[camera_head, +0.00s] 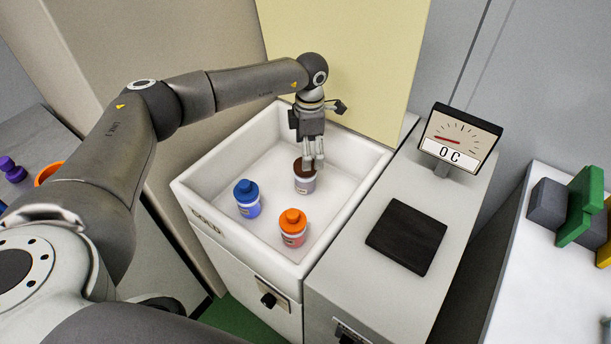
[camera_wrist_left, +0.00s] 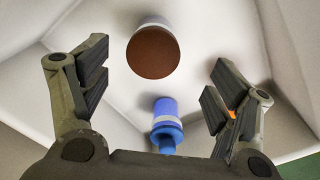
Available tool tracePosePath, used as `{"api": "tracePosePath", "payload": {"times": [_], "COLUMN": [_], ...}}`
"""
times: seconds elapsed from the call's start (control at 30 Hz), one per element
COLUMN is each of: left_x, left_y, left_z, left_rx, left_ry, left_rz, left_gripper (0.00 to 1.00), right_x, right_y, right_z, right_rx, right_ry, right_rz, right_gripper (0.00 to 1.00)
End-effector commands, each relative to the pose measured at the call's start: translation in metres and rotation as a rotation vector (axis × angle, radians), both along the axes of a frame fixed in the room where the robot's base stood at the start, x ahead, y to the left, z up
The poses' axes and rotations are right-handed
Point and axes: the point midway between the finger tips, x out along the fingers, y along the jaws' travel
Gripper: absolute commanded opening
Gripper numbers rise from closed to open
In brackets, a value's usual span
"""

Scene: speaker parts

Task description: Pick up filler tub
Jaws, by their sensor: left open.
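Three small tubs stand upright in a white bin (camera_head: 213,205) marked COLD: a brown-lidded tub (camera_head: 305,184) at the back, a blue-lidded tub (camera_head: 247,200) at front left and an orange-lidded tub (camera_head: 292,229) at front right. I cannot read which is the filler tub. My left gripper (camera_head: 314,163) is open and points down just above the brown-lidded tub, partly covering its lid. In the left wrist view the brown lid (camera_wrist_left: 153,53) lies between and beyond the spread fingers, and the blue-lidded tub (camera_wrist_left: 166,124) shows lower. My right gripper is not in view.
Green and grey blocks (camera_head: 578,207) stand at far right. Purple and orange items lie at far left.

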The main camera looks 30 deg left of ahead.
Motion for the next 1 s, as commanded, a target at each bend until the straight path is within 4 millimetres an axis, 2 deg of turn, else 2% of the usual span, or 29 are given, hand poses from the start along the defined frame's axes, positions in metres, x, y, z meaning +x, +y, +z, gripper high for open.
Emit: {"api": "tracePosePath", "payload": {"times": [0.1, 0.27, 0.43, 0.53, 0.83, 0.87, 1.0], "left_x": [0.0, -0.001, -0.002, -0.001, 0.0, 0.0, 0.0], "left_y": [0.0, 0.003, 0.012, 0.011, 0.011, 0.011, 0.011], "left_z": [-0.013, -0.024, -0.049, -0.062, -0.068, -0.068, -0.068], "left_rx": [0.0, -0.001, -0.001, -0.002, -0.002, -0.002, -0.002], "left_ry": [0.001, 0.001, 0.002, 0.0, -0.003, -0.003, -0.003], "left_rz": [0.0, 0.0, 0.0, -0.001, -0.001, -0.001, -0.001], "left_gripper": [0.82, 0.82, 0.82, 0.82, 0.82, 0.81, 0.63], "right_x": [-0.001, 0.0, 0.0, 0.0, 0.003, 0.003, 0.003], "right_y": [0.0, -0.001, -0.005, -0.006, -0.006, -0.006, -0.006], "right_z": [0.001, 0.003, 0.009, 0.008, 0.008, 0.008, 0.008], "right_rx": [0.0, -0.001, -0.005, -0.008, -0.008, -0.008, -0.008], "right_ry": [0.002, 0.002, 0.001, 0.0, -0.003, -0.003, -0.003], "right_rz": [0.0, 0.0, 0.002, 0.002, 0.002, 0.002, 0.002], "right_gripper": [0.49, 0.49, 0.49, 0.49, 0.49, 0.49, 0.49]}}
